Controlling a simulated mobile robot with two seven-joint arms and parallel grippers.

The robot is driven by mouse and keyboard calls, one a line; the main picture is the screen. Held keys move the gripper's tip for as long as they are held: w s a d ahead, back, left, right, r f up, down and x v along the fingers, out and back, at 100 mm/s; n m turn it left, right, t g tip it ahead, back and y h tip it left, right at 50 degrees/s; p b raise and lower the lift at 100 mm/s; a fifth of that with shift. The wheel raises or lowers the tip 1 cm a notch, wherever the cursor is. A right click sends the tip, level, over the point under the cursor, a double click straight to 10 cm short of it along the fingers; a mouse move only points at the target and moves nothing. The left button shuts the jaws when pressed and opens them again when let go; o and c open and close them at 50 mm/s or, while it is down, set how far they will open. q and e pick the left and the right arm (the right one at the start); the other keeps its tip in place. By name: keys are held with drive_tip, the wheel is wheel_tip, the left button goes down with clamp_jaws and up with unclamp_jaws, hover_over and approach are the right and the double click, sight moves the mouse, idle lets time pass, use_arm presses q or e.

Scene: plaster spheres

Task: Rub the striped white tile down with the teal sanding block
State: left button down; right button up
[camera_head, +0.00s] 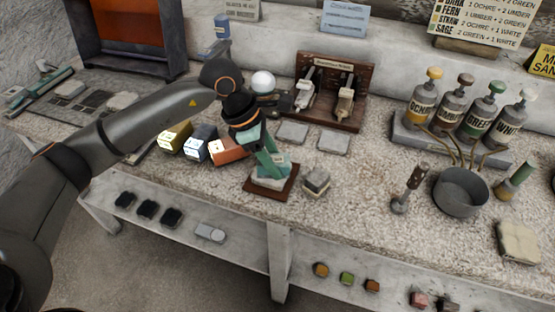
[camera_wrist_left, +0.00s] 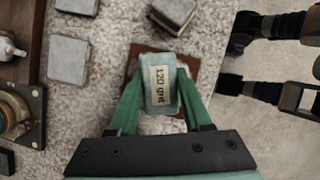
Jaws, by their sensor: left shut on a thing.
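My left gripper (camera_head: 270,162) has green fingers and is shut on the teal sanding block (camera_head: 277,171). In the left wrist view the block (camera_wrist_left: 163,90) sits between the fingers and bears a "120 grit" label. A pale tile (camera_head: 264,183) lies just under the block, on a brown board (camera_head: 284,193). The board's edge (camera_wrist_left: 134,66) also shows in the left wrist view. The block appears to rest on the tile, but the contact is hidden. The block and fingers cover much of the tile, and I cannot make out its stripes. My right gripper is not in view.
A grey block (camera_head: 316,181) stands close right of the board. Yellow, blue-grey and orange blocks (camera_head: 228,150) stand to the left. Two grey tiles (camera_head: 333,143) lie behind. A metal pot (camera_head: 461,192) and pump bottles (camera_head: 453,104) are at the right. The bench's front edge is near.

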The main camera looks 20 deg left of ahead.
sight(287, 160)
use_arm(q)
drive_tip(key=shift+s+a+f, duration=0.1)
drive_tip(key=shift+s+a, duration=0.1)
drive_tip(key=shift+a, duration=0.35)
drive_tip(key=shift+w+d+f+b, duration=0.1)
drive_tip(key=shift+w+d+b, duration=0.1)
drive_tip(key=shift+d, duration=0.5)
drive_tip(key=shift+w+d+r+b, duration=0.1)
drive_tip(key=shift+w+d+b, duration=0.05)
drive_tip(key=shift+d, duration=0.5)
drive_tip(key=shift+w+d+f+b, duration=0.1)
drive_tip(key=shift+w+d+b, duration=0.1)
drive_tip(key=shift+d, duration=0.5)
drive_tip(key=shift+s+a+r+b, duration=0.1)
drive_tip(key=shift+s+a, duration=0.1)
drive_tip(key=shift+a, duration=0.5)
drive_tip(key=shift+s+a+r+b, duration=0.1)
drive_tip(key=shift+s+a, duration=0.05)
drive_tip(key=shift+a, duration=0.55)
drive_tip(key=shift+s+a+b, duration=0.1)
drive_tip(key=shift+s+a, duration=0.1)
drive_tip(key=shift+a, duration=0.5)
drive_tip(key=shift+f, duration=0.1)
drive_tip(key=shift+d, duration=0.1)
